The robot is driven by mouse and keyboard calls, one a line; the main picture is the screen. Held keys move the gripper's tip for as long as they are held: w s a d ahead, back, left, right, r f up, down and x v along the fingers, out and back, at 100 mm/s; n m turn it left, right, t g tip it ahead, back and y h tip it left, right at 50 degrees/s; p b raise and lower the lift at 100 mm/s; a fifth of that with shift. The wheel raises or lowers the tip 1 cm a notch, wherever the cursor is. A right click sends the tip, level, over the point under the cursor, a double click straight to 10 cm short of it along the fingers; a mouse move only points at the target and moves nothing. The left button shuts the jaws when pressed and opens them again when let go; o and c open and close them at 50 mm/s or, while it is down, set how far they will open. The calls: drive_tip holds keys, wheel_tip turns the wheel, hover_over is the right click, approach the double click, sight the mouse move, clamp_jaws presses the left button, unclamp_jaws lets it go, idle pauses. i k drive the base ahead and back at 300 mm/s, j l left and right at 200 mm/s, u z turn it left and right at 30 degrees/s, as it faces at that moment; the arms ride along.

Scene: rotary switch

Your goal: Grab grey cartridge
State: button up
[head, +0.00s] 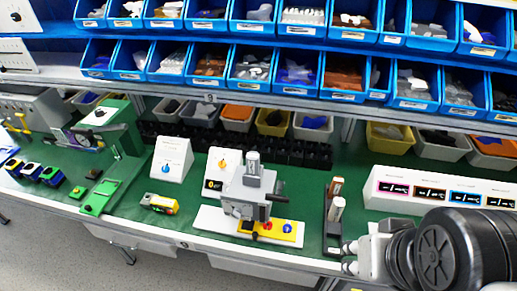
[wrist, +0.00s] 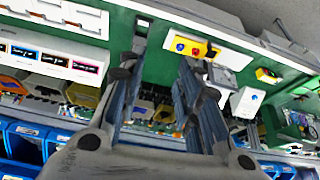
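A dark holder (head: 331,236) stands near the front edge of the green bench. It carries a cartridge with a brown top (head: 335,186) and, in front of it, a light grey cartridge (head: 337,207). A grey device (head: 250,190) on a white base has another grey cylinder (head: 253,163) upright on its top. My gripper (head: 349,257) is right of the holder's front end, apart from the cartridges. In the wrist view its two fingers (wrist: 160,62) are spread with nothing clearly between them. The cartridges are hard to make out there.
A white box with coloured labels (head: 440,191) stands right of the holder. A yellow panel with knobs (head: 270,229) lies left of it. Blue bins (head: 250,72) line the shelf above. Bare green bench (head: 305,190) shows between device and holder.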

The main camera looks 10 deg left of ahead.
sight(252, 157)
drive_tip(key=i+j+u, duration=0.45)
drive_tip(key=i, duration=0.35)
